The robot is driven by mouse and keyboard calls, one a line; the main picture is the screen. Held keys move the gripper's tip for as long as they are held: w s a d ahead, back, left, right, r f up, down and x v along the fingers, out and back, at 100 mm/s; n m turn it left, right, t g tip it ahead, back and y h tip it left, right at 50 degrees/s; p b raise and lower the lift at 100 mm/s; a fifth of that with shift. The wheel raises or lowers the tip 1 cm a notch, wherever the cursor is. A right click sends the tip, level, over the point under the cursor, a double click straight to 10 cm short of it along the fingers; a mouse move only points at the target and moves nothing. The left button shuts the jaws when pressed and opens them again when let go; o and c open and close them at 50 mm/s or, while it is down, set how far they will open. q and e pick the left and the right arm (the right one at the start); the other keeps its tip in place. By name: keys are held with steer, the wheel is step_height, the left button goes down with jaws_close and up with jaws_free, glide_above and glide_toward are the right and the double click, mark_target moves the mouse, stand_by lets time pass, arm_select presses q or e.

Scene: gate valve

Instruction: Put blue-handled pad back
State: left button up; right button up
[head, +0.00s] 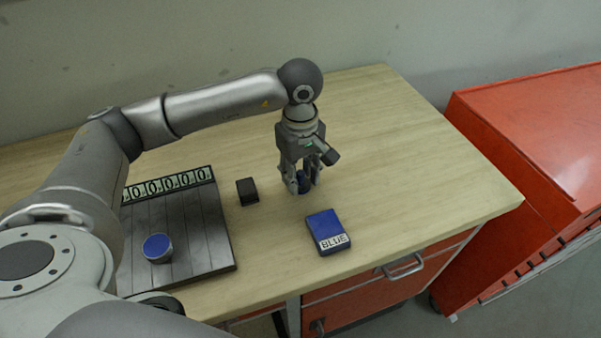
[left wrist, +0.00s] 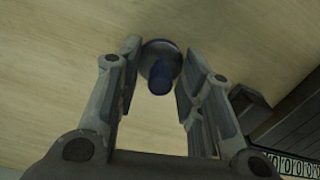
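The blue-handled pad (head: 302,188) stands on the wooden table under my left gripper (head: 303,184). In the left wrist view, its blue handle (left wrist: 161,76) and dark round base (left wrist: 158,54) show near the fingertips. My left gripper (left wrist: 158,82) is open, with a finger on each side of the handle and visible gaps between. A blue block labelled BLUE (head: 324,224) lies on the table, in front of the gripper and slightly right. My right gripper is not in view.
A small dark block (head: 247,191) sits left of the gripper. A dark slatted board (head: 190,225) with a row of zeros carries a blue-topped round piece (head: 157,247). A red cabinet (head: 540,170) stands at right. The table's right side is clear.

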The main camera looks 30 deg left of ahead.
mark_target(301, 172)
arm_select(q)
steer(key=shift+r, duration=0.1)
steer(key=shift+r+p, duration=0.15)
steer(key=shift+p, duration=0.15)
steer(key=shift+w+r+b, duration=0.1)
steer(key=shift+r+b, duration=0.2)
steer(key=shift+r, duration=0.1)
step_height(301, 172, up, 11)
steer(key=b, duration=0.1)
